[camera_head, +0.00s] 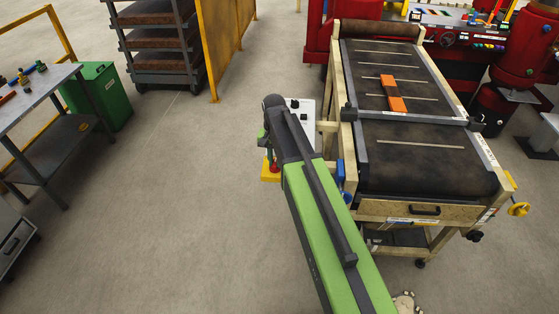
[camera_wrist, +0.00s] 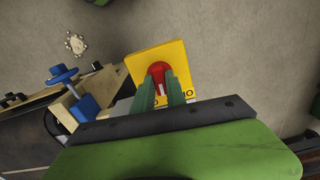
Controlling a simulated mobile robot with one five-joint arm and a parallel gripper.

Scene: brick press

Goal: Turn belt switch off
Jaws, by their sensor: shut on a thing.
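The belt switch is a red rotary knob on a yellow plate at the side of the conveyor. In the wrist view the red knob (camera_wrist: 158,72) sits between the green fingers of my gripper (camera_wrist: 160,92), which is shut on it. The yellow plate (camera_wrist: 172,55) carries dark lettering, partly hidden by the fingers. In the head view the yellow plate (camera_head: 269,178) and the red knob (camera_head: 275,168) show just left of my green arm, and my gripper is mostly hidden behind the arm. The conveyor belt (camera_head: 415,160) is dark with pale cross strips.
An orange brick (camera_head: 393,94) lies on the belt. A blue handle (camera_wrist: 62,76) and the wooden conveyor frame are close beside the switch. Red machinery (camera_head: 500,62) stands behind. A table (camera_head: 40,88) and a green bin (camera_head: 100,92) stand left. The floor between is clear.

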